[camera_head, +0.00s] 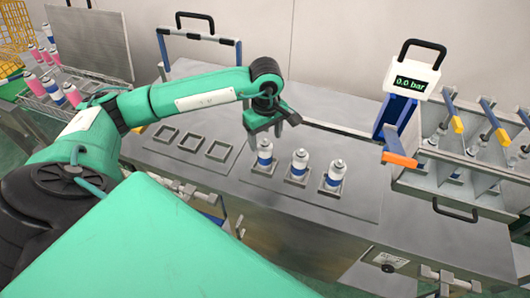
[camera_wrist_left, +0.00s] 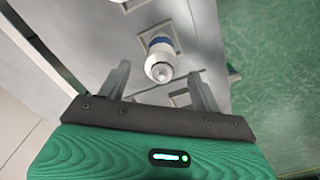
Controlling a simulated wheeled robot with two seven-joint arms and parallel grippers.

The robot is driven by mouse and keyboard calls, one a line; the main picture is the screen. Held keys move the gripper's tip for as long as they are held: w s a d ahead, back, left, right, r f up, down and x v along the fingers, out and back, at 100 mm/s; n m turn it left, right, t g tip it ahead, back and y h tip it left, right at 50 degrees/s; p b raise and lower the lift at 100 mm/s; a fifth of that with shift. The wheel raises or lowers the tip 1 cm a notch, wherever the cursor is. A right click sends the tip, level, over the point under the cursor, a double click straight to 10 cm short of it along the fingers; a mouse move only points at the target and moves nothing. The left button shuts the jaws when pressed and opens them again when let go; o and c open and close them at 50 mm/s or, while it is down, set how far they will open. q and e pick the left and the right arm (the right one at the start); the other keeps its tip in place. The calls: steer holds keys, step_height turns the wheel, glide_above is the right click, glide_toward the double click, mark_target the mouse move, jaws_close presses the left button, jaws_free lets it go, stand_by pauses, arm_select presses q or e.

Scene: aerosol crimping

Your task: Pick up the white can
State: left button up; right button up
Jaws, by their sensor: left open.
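Three white cans with blue bands stand upright in square holders on the metal bench: a left one (camera_head: 265,156), a middle one (camera_head: 299,163) and a right one (camera_head: 335,174). My left gripper (camera_head: 274,128) is open and points down, just above the left can in the head view. In the left wrist view, a white can (camera_wrist_left: 161,47) with a blue band shows between and beyond the open fingers (camera_wrist_left: 159,75), nozzle toward the camera. I cannot tell if a finger touches it. My right gripper is not in view.
Empty square holders (camera_head: 192,142) lie left of the cans. A wire basket (camera_head: 48,98) with pink and white cans is at far left.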

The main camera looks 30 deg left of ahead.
mark_target(265, 149)
arm_select(q)
steer(key=shift+f+p, duration=0.45)
step_height(265, 149, down, 4)
steer(key=shift+s+a+f+p, duration=0.1)
steer(key=shift+p, duration=0.9)
steer(key=shift+f, duration=0.2)
steer(key=c, duration=1.2)
steer(key=shift+o, duration=0.2)
steer(key=shift+r, duration=0.1)
